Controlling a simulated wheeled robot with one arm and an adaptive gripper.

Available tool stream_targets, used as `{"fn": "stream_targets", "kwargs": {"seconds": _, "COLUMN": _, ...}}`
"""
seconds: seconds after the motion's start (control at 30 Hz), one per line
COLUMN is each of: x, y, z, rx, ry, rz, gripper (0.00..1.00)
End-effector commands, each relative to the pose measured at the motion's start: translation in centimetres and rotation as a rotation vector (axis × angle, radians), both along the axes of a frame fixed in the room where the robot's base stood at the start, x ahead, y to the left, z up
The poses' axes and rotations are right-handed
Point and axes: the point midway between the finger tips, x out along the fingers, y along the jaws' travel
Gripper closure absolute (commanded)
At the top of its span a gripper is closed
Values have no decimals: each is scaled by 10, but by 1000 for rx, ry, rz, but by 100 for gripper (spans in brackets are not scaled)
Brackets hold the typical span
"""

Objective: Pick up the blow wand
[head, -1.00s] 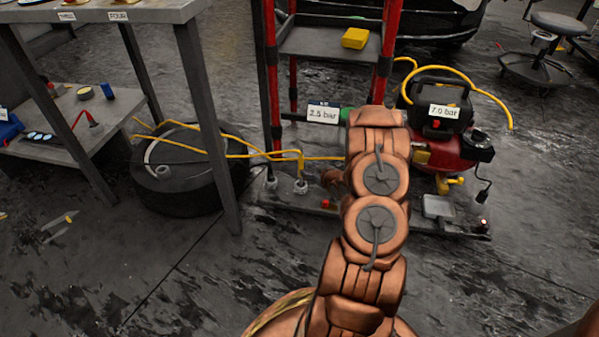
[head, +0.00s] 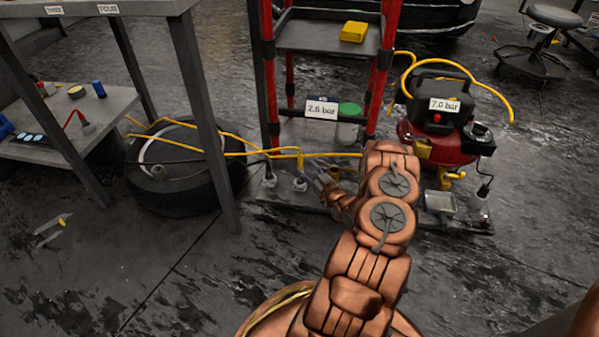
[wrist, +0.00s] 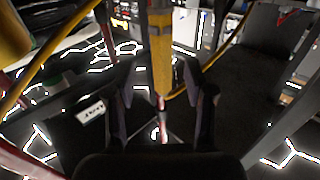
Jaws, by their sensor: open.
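The blow wand appears to be the upright yellow piece (head: 300,160) at the end of the yellow hose, by the red rack's foot in the head view. In the wrist view, a yellow shaft (wrist: 162,62), likely the wand, runs down between my fingers, with a thin tip below. My gripper (wrist: 161,88) is open, one finger on each side of it with gaps showing. In the head view my gripper (head: 321,178) is small and dark, just right of the yellow piece. Whether it touches the wand cannot be told.
The red rack (head: 267,85) stands behind, with a compressor (head: 437,140) to the right. A black tire (head: 175,195) and a grey table leg (head: 207,130) stand to the left.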

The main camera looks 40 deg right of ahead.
Motion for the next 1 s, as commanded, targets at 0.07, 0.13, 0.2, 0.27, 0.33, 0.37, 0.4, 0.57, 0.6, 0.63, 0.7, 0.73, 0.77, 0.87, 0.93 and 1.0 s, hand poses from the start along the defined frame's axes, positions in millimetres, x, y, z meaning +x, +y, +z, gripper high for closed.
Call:
{"fn": "stream_targets", "kwargs": {"seconds": 0.07, "x": 10, "y": 0, "z": -2, "rx": -3, "ry": 0, "rz": 3, "gripper": 47}}
{"fn": "stream_targets", "kwargs": {"seconds": 0.13, "x": 21, "y": 0, "z": -2, "rx": -2, "ry": -1, "rz": 5, "gripper": 47}}
{"fn": "stream_targets", "kwargs": {"seconds": 0.2, "x": 30, "y": -2, "z": 0, "rx": -3, "ry": 0, "rz": 5, "gripper": 47}}
{"fn": "stream_targets", "kwargs": {"seconds": 0.27, "x": 38, "y": -3, "z": 1, "rx": -3, "ry": 0, "rz": 5, "gripper": 47}}
{"fn": "stream_targets", "kwargs": {"seconds": 0.33, "x": 44, "y": -4, "z": 1, "rx": -3, "ry": 1, "rz": 4, "gripper": 47}}
{"fn": "stream_targets", "kwargs": {"seconds": 0.37, "x": 46, "y": -5, "z": 2, "rx": -2, "ry": 0, "rz": 3, "gripper": 47}}
{"fn": "stream_targets", "kwargs": {"seconds": 0.4, "x": 47, "y": -4, "z": 2, "rx": -1, "ry": 1, "rz": 3, "gripper": 47}}
{"fn": "stream_targets", "kwargs": {"seconds": 0.57, "x": 49, "y": -4, "z": 3, "rx": 0, "ry": 2, "rz": 3, "gripper": 47}}
{"fn": "stream_targets", "kwargs": {"seconds": 0.6, "x": 49, "y": -4, "z": 3, "rx": 0, "ry": 2, "rz": 3, "gripper": 47}}
{"fn": "stream_targets", "kwargs": {"seconds": 0.63, "x": 49, "y": -4, "z": 3, "rx": 0, "ry": 2, "rz": 3, "gripper": 47}}
{"fn": "stream_targets", "kwargs": {"seconds": 0.7, "x": 49, "y": -4, "z": 3, "rx": 0, "ry": 2, "rz": 3, "gripper": 52}}
{"fn": "stream_targets", "kwargs": {"seconds": 0.73, "x": 49, "y": -4, "z": 3, "rx": 0, "ry": 2, "rz": 3, "gripper": 55}}
{"fn": "stream_targets", "kwargs": {"seconds": 0.77, "x": 49, "y": -4, "z": 3, "rx": 0, "ry": 2, "rz": 3, "gripper": 58}}
{"fn": "stream_targets", "kwargs": {"seconds": 0.87, "x": 49, "y": -4, "z": 3, "rx": 0, "ry": 2, "rz": 3, "gripper": 69}}
{"fn": "stream_targets", "kwargs": {"seconds": 0.93, "x": 49, "y": -4, "z": 3, "rx": 0, "ry": 1, "rz": 3, "gripper": 76}}
{"fn": "stream_targets", "kwargs": {"seconds": 1.0, "x": 49, "y": -4, "z": 3, "rx": 0, "ry": 1, "rz": 3, "gripper": 83}}
